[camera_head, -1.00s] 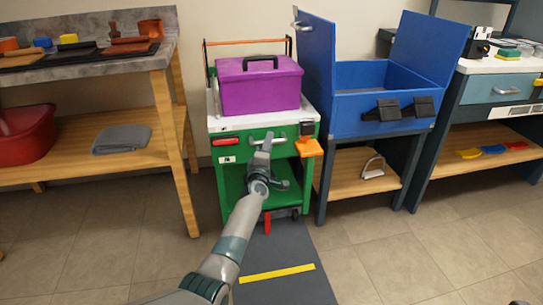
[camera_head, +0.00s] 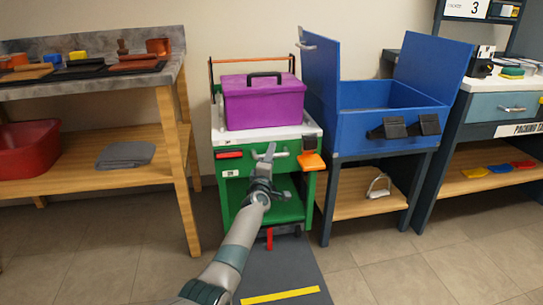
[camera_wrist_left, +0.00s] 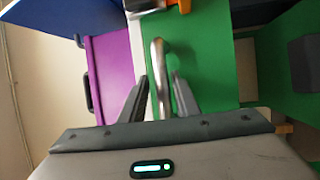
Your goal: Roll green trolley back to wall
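The green trolley (camera_head: 286,167) has a white top and stands against the back wall area, between the wooden table and the blue box stand. A purple box (camera_head: 265,105) with a black handle sits on it. My left gripper (camera_head: 266,155) reaches the bar handle on the trolley's green front. My right gripper is not in view.
A wooden table (camera_head: 182,140) stands close on the left. The blue box stand (camera_head: 365,130) is close on the right, with an orange bracket (camera_head: 312,161) on the trolley's corner beside it. A dark floor strip with a yellow stripe (camera_head: 280,296) lies in front.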

